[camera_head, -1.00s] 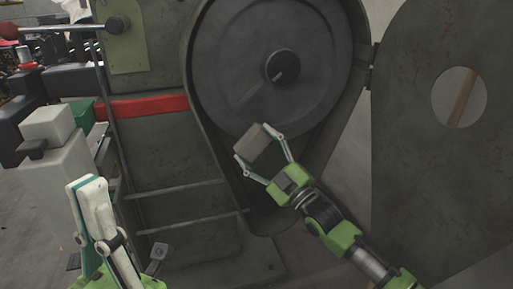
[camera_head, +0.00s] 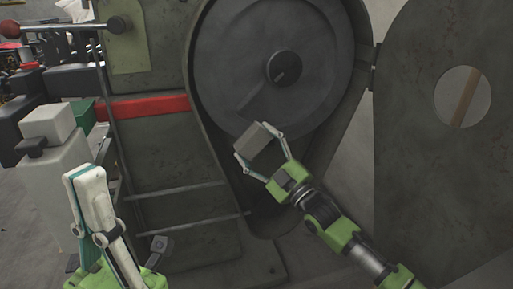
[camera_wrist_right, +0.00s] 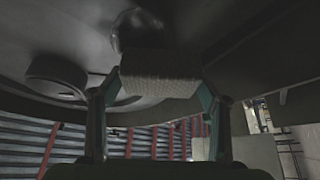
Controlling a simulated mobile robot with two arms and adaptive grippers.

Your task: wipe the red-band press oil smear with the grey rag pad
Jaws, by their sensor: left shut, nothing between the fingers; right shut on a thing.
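The grey rag pad (camera_head: 260,141) is held between the fingers of my right gripper (camera_head: 259,146), in front of the lower part of the press's dark flywheel (camera_head: 320,40). In the right wrist view the pad (camera_wrist_right: 160,82) spans both fingertips, with the wheel surface beyond it. A dark glossy patch (camera_wrist_right: 138,30) on that surface looks like the oil smear; it lies just past the pad. Whether the pad touches the wheel, I cannot tell. The red band (camera_head: 150,107) crosses the press body at left. My left gripper (camera_head: 86,172) is shut and empty at lower left.
The wheel's hub (camera_head: 284,67) sticks out above the pad. The raised housing rim surrounds the wheel. An open guard door (camera_head: 420,140) with a round hole stands at right. Rails (camera_head: 180,190) cross the press body, and a pale box-shaped unit (camera_head: 50,125) stands at left.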

